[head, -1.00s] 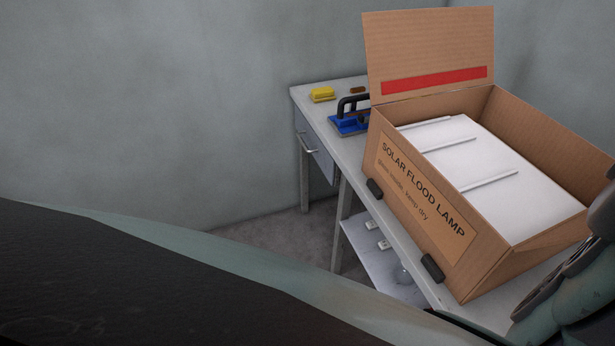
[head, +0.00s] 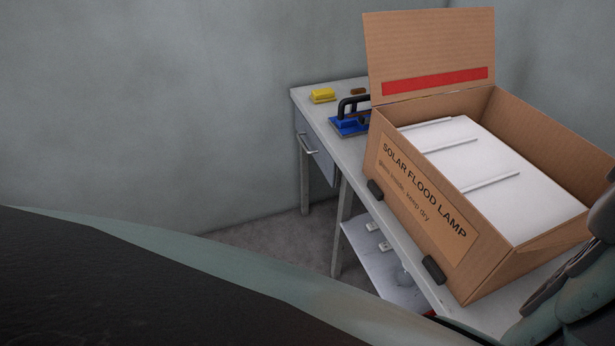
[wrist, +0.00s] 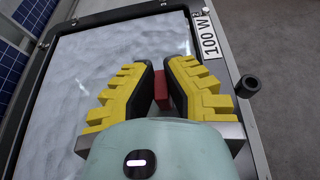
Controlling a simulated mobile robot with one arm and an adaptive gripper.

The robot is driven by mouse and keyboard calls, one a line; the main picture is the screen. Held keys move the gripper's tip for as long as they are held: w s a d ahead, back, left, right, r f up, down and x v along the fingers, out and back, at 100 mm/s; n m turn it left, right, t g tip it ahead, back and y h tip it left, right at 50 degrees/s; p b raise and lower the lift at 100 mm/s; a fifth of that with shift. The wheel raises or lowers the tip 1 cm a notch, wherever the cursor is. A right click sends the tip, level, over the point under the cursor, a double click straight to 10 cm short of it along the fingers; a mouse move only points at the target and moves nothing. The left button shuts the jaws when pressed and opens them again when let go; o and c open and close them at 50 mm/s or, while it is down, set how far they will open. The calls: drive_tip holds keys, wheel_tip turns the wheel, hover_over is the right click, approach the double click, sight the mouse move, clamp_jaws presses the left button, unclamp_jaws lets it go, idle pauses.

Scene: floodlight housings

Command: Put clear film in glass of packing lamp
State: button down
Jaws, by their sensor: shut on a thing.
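In the wrist view, my gripper (wrist: 163,66) has yellow stepped fingers shut on a small red piece (wrist: 162,92). Most of this piece is hidden by the fingers. Beyond and beneath it is a dark-framed lamp (wrist: 232,92) with a white "100 W" label. A pale, rippled, glassy sheet (wrist: 80,85) fills the frame. I cannot tell whether this is bare glass or clear film over it, nor whether the red piece belongs to the film. The gripper does not show in the head view.
An open cardboard box (head: 408,222) marked "SOLAR FLOOD LAMP" stands on the bench (head: 326,130), holding white panels. A blue tool (head: 349,126) with a black handle and a yellow block (head: 322,95) lie behind it. Blue solar cells (wrist: 14,65) show left of the lamp.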

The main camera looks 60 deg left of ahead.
drive_tip(key=c, duration=1.1)
unclamp_jaws()
drive_tip(key=shift+f, duration=0.15)
drive_tip(key=shift+c, duration=0.2)
drive_tip(key=shift+w+a+r, duration=0.1)
drive_tip(key=shift+a+r, duration=0.05)
drive_tip(key=shift+r, duration=0.05)
drive_tip(key=v, duration=0.5)
drive_tip(key=shift+a+r, duration=0.15)
drive_tip(key=shift+r, duration=0.1)
drive_tip(key=shift+p+v, duration=0.6)
drive_tip(key=shift+v, duration=0.3)
drive_tip(key=shift+f, duration=0.1)
